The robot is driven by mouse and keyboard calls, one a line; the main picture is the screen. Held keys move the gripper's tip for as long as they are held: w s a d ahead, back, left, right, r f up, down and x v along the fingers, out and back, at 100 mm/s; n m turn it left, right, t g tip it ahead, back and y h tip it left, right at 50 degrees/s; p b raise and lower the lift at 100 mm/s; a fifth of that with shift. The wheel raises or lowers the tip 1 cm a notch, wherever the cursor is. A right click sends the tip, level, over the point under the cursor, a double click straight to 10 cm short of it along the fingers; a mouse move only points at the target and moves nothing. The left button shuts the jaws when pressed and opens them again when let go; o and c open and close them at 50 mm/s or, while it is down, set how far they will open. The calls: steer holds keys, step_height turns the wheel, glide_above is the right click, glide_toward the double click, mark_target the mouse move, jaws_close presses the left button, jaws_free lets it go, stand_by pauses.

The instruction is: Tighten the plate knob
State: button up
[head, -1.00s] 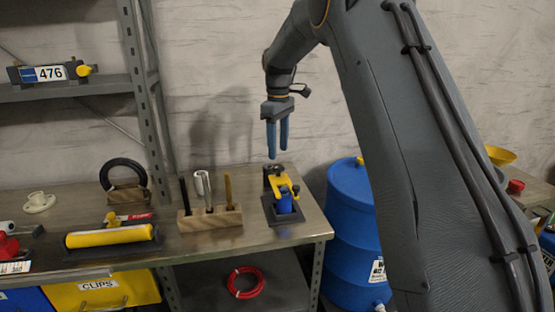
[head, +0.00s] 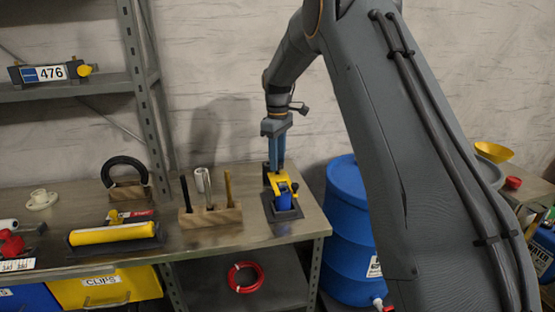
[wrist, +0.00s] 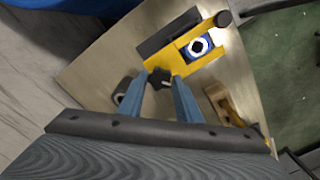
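The yellow clamp fixture (head: 279,182) with a blue cylinder (head: 284,199) stands on a dark base plate (head: 290,214) near the bench's right end. The wrist view shows the yellow plate (wrist: 180,62), the blue cylinder's white-ringed top (wrist: 198,47) and a black lobed knob (wrist: 160,78) at the plate's near edge. My gripper (head: 277,168) points down over the fixture's back part. In the wrist view my gripper (wrist: 158,80) has its two blue fingers apart, with the black knob between their tips. Whether the tips touch it I cannot tell.
A wooden block (head: 212,217) with upright tools stands left of the fixture. A yellow roller (head: 113,234) lies further left. A blue drum (head: 350,230) stands right of the bench.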

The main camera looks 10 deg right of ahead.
steer(key=shift+m, duration=0.3)
steer(key=m, duration=0.5)
steer(key=shift+m, duration=0.3)
steer(key=m, duration=0.6)
steer(key=shift+b, duration=0.35)
steer(key=m, duration=0.6)
steer(key=shift+w+m, duration=0.1)
steer(key=shift+m, duration=0.2)
steer(key=m, duration=0.6)
steer(key=shift+r, duration=0.1)
steer(key=o, duration=1)
steer(key=shift+o, duration=0.2)
